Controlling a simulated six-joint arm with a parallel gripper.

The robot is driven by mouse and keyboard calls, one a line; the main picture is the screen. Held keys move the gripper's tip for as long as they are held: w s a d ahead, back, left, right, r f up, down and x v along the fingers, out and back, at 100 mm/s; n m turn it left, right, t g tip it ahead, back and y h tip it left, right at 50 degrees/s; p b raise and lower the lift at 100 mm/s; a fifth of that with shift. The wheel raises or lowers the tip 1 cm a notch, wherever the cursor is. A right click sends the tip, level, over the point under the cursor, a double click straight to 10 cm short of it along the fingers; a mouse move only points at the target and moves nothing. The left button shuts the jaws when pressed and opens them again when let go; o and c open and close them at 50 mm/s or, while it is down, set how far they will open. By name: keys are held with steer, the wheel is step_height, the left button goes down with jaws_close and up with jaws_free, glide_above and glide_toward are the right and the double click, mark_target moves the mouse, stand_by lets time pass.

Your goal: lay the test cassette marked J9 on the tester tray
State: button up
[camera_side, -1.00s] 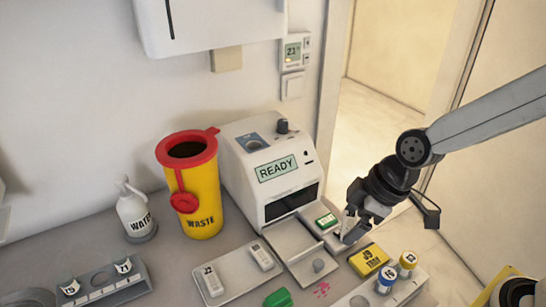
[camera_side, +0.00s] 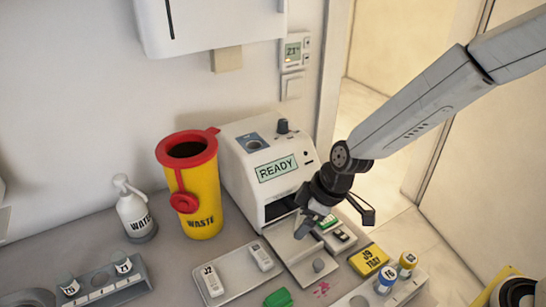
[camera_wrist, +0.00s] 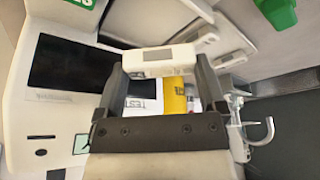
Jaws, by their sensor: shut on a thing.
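My gripper (camera_side: 304,228) is above the pulled-out tester tray (camera_side: 299,264), in front of the tester's slot. In the wrist view my gripper (camera_wrist: 163,85) is shut on a white cassette (camera_wrist: 160,60) with a grey window, held crosswise between its fingers. The mark on this cassette is too small to read. A yellow box marked J9 TEST (camera_side: 368,260) lies right of the tray. The tester (camera_side: 265,165) shows READY.
A shallow tray (camera_side: 236,273) left of the tester tray holds a cassette marked J2 (camera_side: 212,281) and another cassette (camera_side: 262,257). A green block (camera_side: 278,298) lies in front. The yellow waste bin (camera_side: 200,205) and water bottle (camera_side: 134,212) stand behind left. Capped tubes (camera_side: 387,278) stand at right.

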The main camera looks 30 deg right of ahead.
mark_target(299, 216)
steer(key=shift+w+a+f, duration=0.15)
steer(key=shift+w+f, duration=0.35)
steer(key=shift+f, duration=0.1)
steer(key=shift+w+a+f, duration=0.15)
steer(key=shift+w+f, duration=0.3)
steer(key=shift+f, duration=0.15)
steer(key=shift+w+a+f, duration=0.1)
steer(key=shift+w+f, duration=0.1)
steer(key=shift+f, duration=1.65)
steer(key=shift+f, duration=0.15)
steer(key=o, duration=0.9)
steer(key=shift+r, duration=0.2)
